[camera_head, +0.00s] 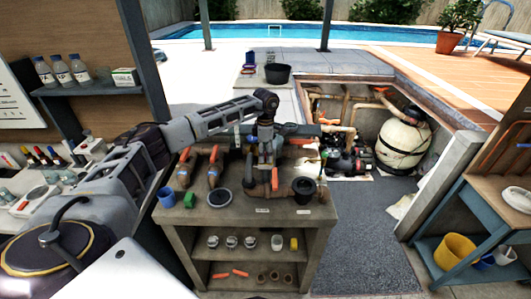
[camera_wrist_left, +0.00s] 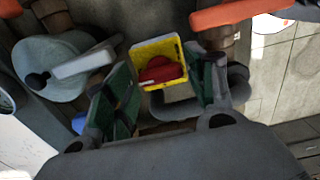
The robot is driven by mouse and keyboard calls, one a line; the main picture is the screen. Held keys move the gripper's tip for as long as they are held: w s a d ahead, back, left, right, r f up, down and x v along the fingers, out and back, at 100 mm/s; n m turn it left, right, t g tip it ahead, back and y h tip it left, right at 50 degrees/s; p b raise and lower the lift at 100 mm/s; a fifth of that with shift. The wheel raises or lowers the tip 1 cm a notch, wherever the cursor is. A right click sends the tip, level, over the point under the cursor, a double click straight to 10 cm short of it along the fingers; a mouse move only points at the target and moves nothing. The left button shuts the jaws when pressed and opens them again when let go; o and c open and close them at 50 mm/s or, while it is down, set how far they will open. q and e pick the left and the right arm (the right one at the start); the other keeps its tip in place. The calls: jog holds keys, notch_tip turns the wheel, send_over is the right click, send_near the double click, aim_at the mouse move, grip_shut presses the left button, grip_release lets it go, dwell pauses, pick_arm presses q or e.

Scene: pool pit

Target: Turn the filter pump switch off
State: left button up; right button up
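The switch shows in the left wrist view as a red knob (camera_wrist_left: 162,72) in a yellow square housing (camera_wrist_left: 143,52). My left gripper (camera_wrist_left: 163,75) is open, with its green-padded fingers on either side of the housing in that picture. I cannot tell whether they touch it. In the head view my left gripper (camera_head: 266,158) points down over the pipework on the workbench (camera_head: 262,228), and the switch is hidden there. A dark pump (camera_head: 350,162) sits in the pit beside the cream filter tank (camera_head: 403,145). My right gripper is not in view.
Pipes with orange handles (camera_head: 214,153), a black cup (camera_head: 304,190), a blue cup (camera_head: 166,197) and a green block (camera_head: 189,200) crowd the bench. A shelf with bottles (camera_head: 62,70) stands left. A side table (camera_head: 470,200) stands right. The grey mat (camera_head: 365,240) is clear.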

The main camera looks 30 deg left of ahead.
pick_arm(q)
jog(key=c, duration=0.6)
jog(key=shift+n, duration=1.7)
jog(key=n, duration=0.3)
jog(key=shift+n+b, duration=0.35)
jog(key=shift+n, duration=0.05)
jog(key=n, duration=0.5)
jog(key=shift+r, duration=0.1)
jog(key=shift+w+n, duration=0.1)
jog(key=shift+n, duration=2.8)
